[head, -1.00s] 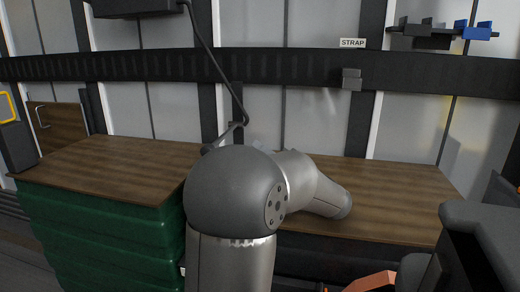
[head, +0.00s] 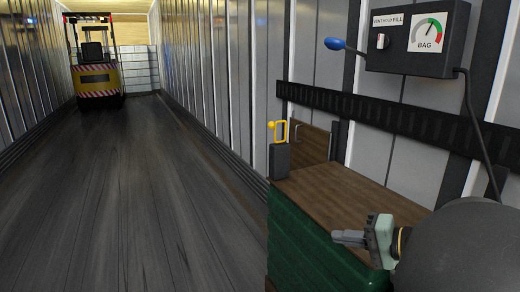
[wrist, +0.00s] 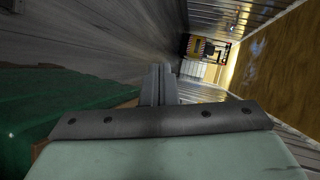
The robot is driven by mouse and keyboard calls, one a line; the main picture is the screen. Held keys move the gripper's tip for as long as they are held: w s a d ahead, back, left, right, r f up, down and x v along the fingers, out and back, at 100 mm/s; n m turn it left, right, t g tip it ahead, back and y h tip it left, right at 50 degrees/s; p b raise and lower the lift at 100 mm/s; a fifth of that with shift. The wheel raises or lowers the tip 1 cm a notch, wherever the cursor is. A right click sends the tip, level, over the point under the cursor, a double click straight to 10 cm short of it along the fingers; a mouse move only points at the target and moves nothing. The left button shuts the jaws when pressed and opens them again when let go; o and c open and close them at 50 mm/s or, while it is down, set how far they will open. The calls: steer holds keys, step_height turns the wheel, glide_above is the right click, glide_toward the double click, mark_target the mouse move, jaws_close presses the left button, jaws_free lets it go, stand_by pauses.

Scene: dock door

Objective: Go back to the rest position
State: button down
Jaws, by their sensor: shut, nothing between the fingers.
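My gripper (head: 350,238) shows at the lower right of the head view, above the near edge of the wooden top of the green crate stack. Its fingers point left and are together with nothing between them. In the wrist view my gripper (wrist: 158,85) shows its two fingers side by side, pointing away toward the trailer floor. My grey arm joint fills the lower right corner of the head view and hides part of the wooden top.
The wooden top (head: 345,192) lies on green crates (head: 315,245) along the wall. A control box (head: 418,38) with a blue-knobbed lever and BAG gauge hangs above. A yellow-handled lever (head: 279,150) stands at the far end. The floor (head: 140,190) is open up to a forklift (head: 95,65).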

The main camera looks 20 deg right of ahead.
steer(key=s+a+r+n+g+p, duration=0.2)
steer(key=a+g+p, duration=0.3)
steer(key=a, duration=0.4)
steer(key=s+a+r+n+g+p, duration=0.25)
steer(key=a+g+p, duration=0.3)
steer(key=a, duration=0.35)
steer(key=s+a+r+n+g+h+p, duration=0.1)
steer(key=s+a+r+n+h+p, duration=0.3)
steer(key=p, duration=0.7)
steer(key=s+r+n+h, duration=0.1)
steer(key=s+h, duration=0.1)
steer(key=h, duration=0.1)
steer(key=shift+r+h, duration=0.35)
steer(key=shift+h, duration=0.05)
steer(key=shift+a, duration=0.1)
